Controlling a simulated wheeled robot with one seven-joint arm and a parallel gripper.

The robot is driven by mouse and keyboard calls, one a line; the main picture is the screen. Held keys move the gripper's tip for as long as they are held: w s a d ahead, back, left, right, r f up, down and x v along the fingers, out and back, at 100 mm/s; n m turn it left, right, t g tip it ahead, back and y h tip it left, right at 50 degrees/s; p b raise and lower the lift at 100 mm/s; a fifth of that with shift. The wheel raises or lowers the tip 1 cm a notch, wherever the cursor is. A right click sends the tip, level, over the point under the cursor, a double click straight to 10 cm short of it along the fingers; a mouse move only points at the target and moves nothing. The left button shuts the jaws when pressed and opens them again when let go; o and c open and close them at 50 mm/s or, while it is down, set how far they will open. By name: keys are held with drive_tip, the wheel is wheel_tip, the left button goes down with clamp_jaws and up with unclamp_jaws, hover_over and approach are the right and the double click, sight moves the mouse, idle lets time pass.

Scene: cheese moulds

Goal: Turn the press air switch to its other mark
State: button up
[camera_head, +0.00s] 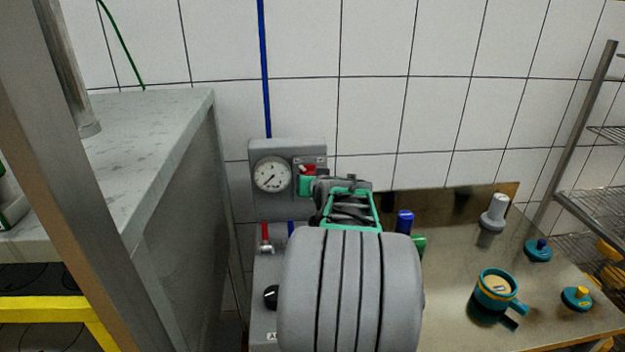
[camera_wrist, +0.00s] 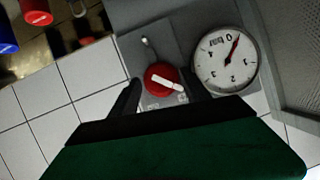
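The press air switch is a red round knob with a white pointer bar, on a grey wall box (camera_head: 262,148) beside a dial gauge (camera_head: 272,174). In the wrist view the knob (camera_wrist: 157,73) shows whole, its bar lying slantwise and pointing toward the lower right. In the head view a part of the red switch (camera_head: 308,168) shows above my gripper (camera_head: 318,184), which hides the rest. In the wrist view my gripper's dark fingers (camera_wrist: 163,82) are apart, one on each side of the knob. I cannot tell if they touch it.
The gauge (camera_wrist: 225,60) sits close to the switch. A steel table (camera_head: 455,270) on the right bears a teal mug (camera_head: 494,291), teal-based pieces and a grey-white piece (camera_head: 494,212). A grey counter (camera_head: 150,130) stands left, a wire rack (camera_head: 590,200) far right.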

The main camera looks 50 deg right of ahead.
clamp_jaws()
idle(0.3)
drive_tip(key=shift+d+f+b, duration=0.1)
drive_tip(key=shift+f+b, duration=0.05)
drive_tip(key=shift+b, duration=0.45)
drive_tip(key=m+t+b, duration=0.2)
drive_tip(key=m, duration=0.2)
drive_tip(key=m+t+y+b, duration=0.1)
drive_tip(key=m+t+b, duration=0.1)
drive_tip(key=m, duration=0.3)
drive_tip(key=m+t+b, duration=0.2)
drive_tip(key=m+b, duration=0.1)
drive_tip(key=m, duration=0.2)
drive_tip(key=shift+s+d+f+t+y+b, duration=0.15)
drive_tip(key=shift+s+f+t+y+b, duration=0.05)
drive_tip(key=shift+f+t+y+b, duration=0.2)
drive_tip(key=shift+r, duration=0.1)
drive_tip(key=shift+o, duration=0.8)
unclamp_jaws()
